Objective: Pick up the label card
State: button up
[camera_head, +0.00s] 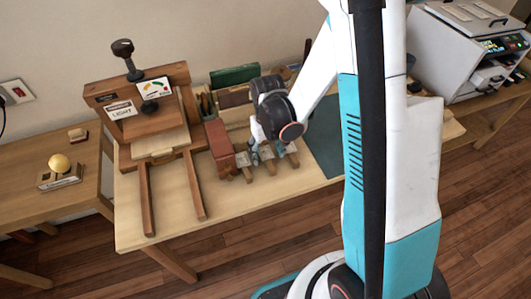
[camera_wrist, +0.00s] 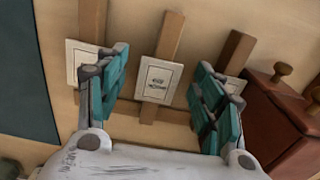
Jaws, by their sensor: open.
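Pale label cards with dark print sit on wooden slats in the wrist view. The middle card (camera_wrist: 159,80) lies between my fingers, with open space on both sides of it. A left card (camera_wrist: 82,58) and a right card (camera_wrist: 236,86) are partly hidden behind my fingers. My gripper (camera_wrist: 162,68) is open, with its teal-padded fingers spread and nothing held. In the head view my gripper (camera_head: 268,153) is low over the wooden slats at the table's front; the cards there are too small and covered to tell apart.
A reddish-brown box (camera_head: 220,148) stands just left of my gripper; it also shows in the wrist view (camera_wrist: 282,120). A wooden press (camera_head: 150,110) with a sign and gauge is further left. A dark mat (camera_head: 325,145) lies right. A grey machine (camera_head: 455,55) stands at the far right.

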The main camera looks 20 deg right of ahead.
aim_at(267, 155)
jog(key=shift+c, duration=0.6)
jog(key=c, duration=0.6)
jog(key=shift+c, duration=0.2)
jog(key=shift+r+p, duration=0.35)
jog(key=shift+p, duration=0.15)
notch_tip(267, 155, up, 20)
jog(key=p, duration=0.7)
